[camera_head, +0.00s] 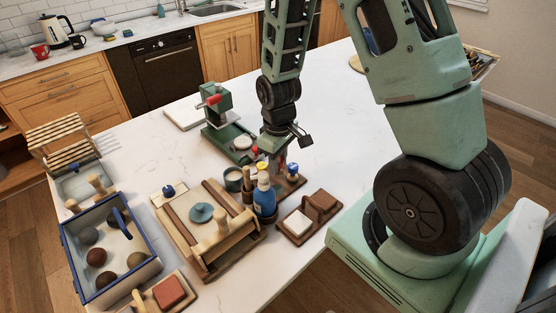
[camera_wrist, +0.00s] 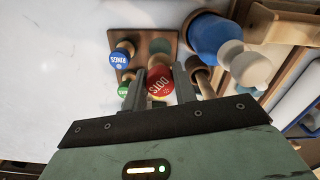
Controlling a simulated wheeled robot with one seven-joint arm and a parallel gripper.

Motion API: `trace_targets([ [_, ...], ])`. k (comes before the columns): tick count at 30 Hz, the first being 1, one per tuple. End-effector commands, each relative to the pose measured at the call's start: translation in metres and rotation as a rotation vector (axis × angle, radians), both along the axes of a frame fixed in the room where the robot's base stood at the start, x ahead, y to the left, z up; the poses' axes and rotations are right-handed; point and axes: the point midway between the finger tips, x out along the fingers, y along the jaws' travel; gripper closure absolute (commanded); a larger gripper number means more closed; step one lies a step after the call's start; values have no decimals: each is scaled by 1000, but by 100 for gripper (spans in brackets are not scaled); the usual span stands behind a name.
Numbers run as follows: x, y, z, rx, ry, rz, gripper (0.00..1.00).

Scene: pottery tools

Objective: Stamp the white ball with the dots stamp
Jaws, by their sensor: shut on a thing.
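My gripper (camera_head: 279,164) is low over the wooden stamp rack. In the wrist view its two fingers (camera_wrist: 161,82) are shut around the red-topped stamp marked DOTS (camera_wrist: 159,86). The fingers hide part of this stamp, and I cannot tell whether it is clear of the rack (camera_wrist: 164,43). A blue RINGS stamp (camera_wrist: 122,56) and a green-topped stamp (camera_wrist: 123,90) are beside it. A whitish round piece (camera_head: 243,143) lies on the base of the green press; I cannot tell for sure whether it is the white ball.
A blue bottle (camera_head: 264,199) and a dark cup (camera_head: 233,179) stand close to my gripper. The green press (camera_head: 218,107) is behind. A blue-rimmed bin (camera_head: 70,258) with several clay balls is at left. The countertop's right side (camera_head: 335,110) is clear.

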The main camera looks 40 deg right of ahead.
Motion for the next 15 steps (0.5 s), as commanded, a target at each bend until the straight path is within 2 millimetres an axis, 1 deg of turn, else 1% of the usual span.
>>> trace_targets([
  [8, 0, 0, -5, 0, 0, 0, 95],
  [15, 0, 0, -25, 0, 1, 0, 95],
])
